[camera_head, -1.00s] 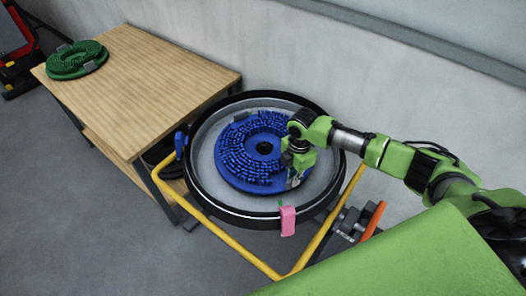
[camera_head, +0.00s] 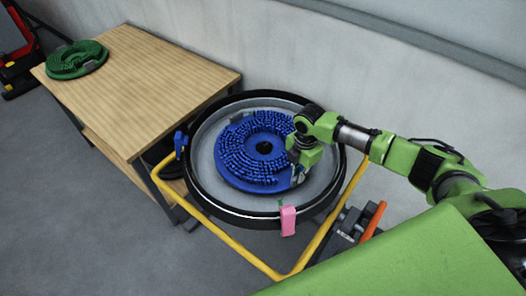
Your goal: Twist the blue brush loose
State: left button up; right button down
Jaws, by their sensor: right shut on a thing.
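The blue brush (camera_head: 246,160) is a round disc with bristles and a dark centre hole. It lies inside the round, black-rimmed scrubber deck (camera_head: 207,187). My right gripper (camera_head: 298,176) is at the right edge of the brush and is shut on it; the green wrist hides part of the fingers and of the edge. My left gripper is not in view.
A wooden table (camera_head: 160,85) stands at the left with a green brush (camera_head: 77,60) on it. A yellow frame (camera_head: 240,251) runs around the front of the deck, with a pink clip (camera_head: 288,220) at the front rim and a blue clip (camera_head: 180,143) at the left. A wall is behind.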

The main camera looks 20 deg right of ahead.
jog(key=shift+w+d+n, duration=0.25)
jog(key=shift+d+n, duration=0.15)
jog(key=shift+d, duration=0.25)
jog(key=shift+w+d+n+b, duration=0.35)
jog(key=shift+d+n+b, duration=0.25)
jog(key=shift+d+b, duration=0.15)
jog(key=c, duration=2)
grip_release()
jog(key=shift+c, duration=0.2)
jog(key=shift+s+d+f, duration=0.1)
jog(key=shift+s+f, duration=0.1)
jog(key=shift+s, duration=0.05)
notch_tip(320, 180, up, 12)
jog(key=shift+w+r, duration=0.2)
jog(key=shift+r, duration=0.05)
